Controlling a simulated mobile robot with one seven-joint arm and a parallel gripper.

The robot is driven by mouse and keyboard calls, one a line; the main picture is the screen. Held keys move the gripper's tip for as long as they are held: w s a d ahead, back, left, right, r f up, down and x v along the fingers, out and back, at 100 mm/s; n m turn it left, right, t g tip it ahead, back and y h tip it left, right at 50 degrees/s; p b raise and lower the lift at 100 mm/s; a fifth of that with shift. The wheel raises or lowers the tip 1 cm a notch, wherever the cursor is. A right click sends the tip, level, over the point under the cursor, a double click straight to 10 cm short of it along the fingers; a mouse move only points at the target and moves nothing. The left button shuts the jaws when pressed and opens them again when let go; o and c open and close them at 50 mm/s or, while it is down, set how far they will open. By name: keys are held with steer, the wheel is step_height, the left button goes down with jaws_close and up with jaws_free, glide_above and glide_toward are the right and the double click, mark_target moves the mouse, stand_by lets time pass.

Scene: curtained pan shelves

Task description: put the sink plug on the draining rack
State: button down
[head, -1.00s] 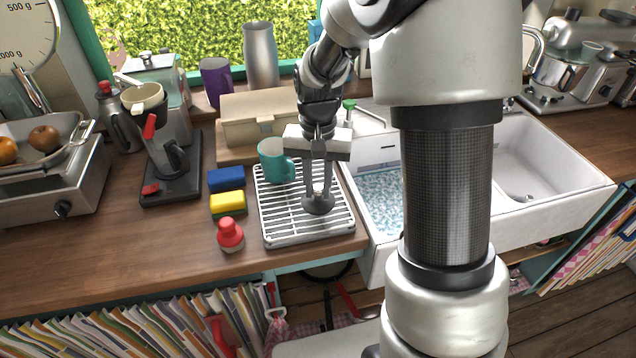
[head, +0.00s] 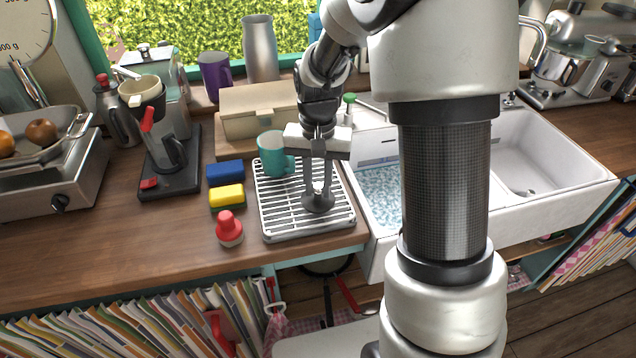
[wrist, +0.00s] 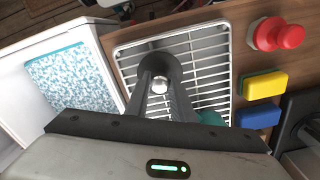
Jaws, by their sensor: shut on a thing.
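The sink plug (head: 318,203) is a dark grey disc with a shiny metal knob on top. It sits at or just above the slats of the white draining rack (head: 278,228), toward the rack's right side; I cannot tell whether it touches them. My gripper (head: 318,188) points down and is shut on the plug's knob. In the wrist view the metal knob (wrist: 159,86) shows between the fingers, with the rack (wrist: 205,60) below.
A teal mug (head: 272,158) stands at the back of the rack, close to my gripper. Left of the rack are a blue sponge (head: 225,172), a yellow sponge (head: 227,196) and a red-topped item (head: 229,228). The sink (head: 378,215) with water lies right.

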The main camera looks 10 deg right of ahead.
steer(key=shift+f, duration=0.25)
steer(key=c, duration=1.4)
jaws_free()
steer(key=shift+c, duration=0.2)
steer(key=c, duration=0.4)
steer(key=shift+r, duration=0.15)
steer(key=shift+r+p, duration=0.4)
steer(key=shift+r, duration=0.25)
steer(key=shift+r, duration=0.1)
